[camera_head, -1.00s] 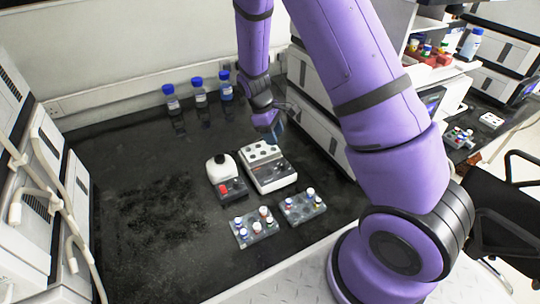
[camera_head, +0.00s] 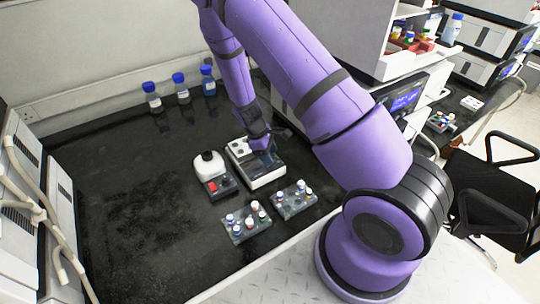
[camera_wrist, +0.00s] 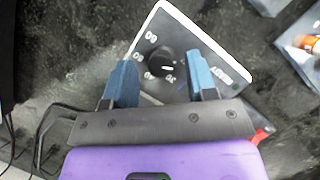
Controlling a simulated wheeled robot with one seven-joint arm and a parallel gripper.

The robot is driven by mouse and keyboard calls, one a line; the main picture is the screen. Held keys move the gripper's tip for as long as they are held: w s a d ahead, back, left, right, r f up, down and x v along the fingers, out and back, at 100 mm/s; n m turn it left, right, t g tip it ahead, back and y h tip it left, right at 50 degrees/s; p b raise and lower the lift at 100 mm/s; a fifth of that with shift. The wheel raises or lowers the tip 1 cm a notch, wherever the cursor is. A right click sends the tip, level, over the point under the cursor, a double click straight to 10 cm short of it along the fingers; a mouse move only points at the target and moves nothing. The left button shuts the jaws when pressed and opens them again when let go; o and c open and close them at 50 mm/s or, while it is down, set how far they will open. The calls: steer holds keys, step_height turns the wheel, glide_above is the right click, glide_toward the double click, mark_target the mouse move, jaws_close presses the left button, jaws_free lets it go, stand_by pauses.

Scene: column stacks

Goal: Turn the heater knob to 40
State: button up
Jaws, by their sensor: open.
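The heater (camera_head: 268,181) is a white block with round wells on top and a dark front panel, on the black bench. In the wrist view its dark panel (camera_wrist: 203,43) carries a round black knob (camera_wrist: 160,58) with a short white mark on its lower right part. Contact is not seen. In the head view my gripper (camera_head: 264,146) is over the heater, partly hiding it.
A small white device (camera_head: 210,167) with a red switch stands just left of the heater. Two vial racks (camera_head: 246,224) (camera_head: 294,200) sit in front. Several blue-capped bottles (camera_head: 180,88) stand at the back. The bench's left part is clear.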

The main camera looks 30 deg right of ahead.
steer(key=shift+s+d+f, duration=0.1)
steer(key=shift+f, duration=0.3)
steer(key=c, duration=0.9)
steer(key=shift+c, duration=0.2)
